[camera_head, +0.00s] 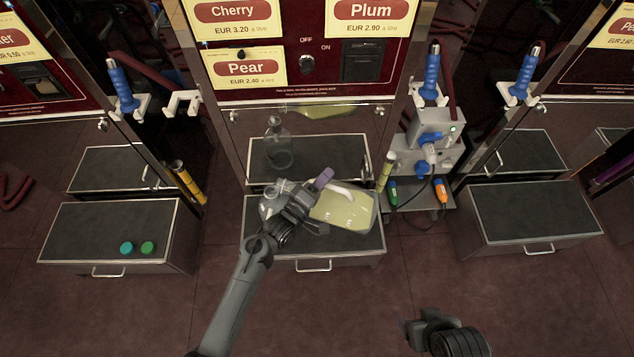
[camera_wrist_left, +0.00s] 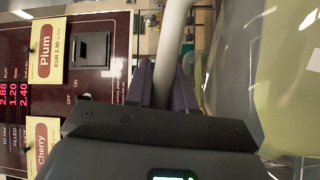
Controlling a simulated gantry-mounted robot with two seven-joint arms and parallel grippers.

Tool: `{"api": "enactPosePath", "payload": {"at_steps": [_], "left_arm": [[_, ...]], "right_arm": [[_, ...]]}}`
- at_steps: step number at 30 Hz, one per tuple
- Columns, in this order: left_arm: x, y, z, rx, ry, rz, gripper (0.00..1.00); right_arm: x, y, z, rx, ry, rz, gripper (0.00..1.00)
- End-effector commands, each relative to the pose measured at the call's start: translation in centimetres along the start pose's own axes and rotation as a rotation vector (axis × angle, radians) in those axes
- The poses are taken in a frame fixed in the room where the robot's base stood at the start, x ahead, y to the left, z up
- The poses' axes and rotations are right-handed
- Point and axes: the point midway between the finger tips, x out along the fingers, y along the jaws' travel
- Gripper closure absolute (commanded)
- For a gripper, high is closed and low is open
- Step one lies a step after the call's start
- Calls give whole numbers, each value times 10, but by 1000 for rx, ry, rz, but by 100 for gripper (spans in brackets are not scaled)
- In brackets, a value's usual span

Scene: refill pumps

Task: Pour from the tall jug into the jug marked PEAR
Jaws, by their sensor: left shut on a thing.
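A clear jug holding pale yellow-green liquid (camera_head: 345,210) is tipped well over above the middle cabinet. My left gripper (camera_head: 322,180) is shut on its white handle (camera_head: 344,189). In the left wrist view the purple fingers (camera_wrist_left: 165,85) close around the handle (camera_wrist_left: 175,40), with the jug's clear wall and liquid (camera_wrist_left: 290,90) at the right. A second clear jug (camera_head: 268,207) stands on the left of the cabinet top, partly hidden by my gripper. No marking is legible on either jug, and no stream shows. My right gripper (camera_head: 412,334) is low in the head view, away from everything.
The middle cabinet top (camera_head: 365,245) is under the jugs. A shiny panel behind it reflects a clear jug (camera_head: 278,150). Signs for Pear (camera_head: 245,70), Cherry and Plum are above. A grey pump unit (camera_head: 430,150) with hoses stands right. Two caps (camera_head: 137,248) lie on the left cabinet.

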Motion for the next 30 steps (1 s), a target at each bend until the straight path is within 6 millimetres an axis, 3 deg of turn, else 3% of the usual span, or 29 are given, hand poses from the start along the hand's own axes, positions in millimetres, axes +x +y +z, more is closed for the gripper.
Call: {"api": "enactPosePath", "payload": {"at_steps": [30], "left_arm": [[-3, 15, -13, -60, 12, 37, 100]], "right_arm": [[-11, -1, -4, 5, 0, -4, 28]]}}
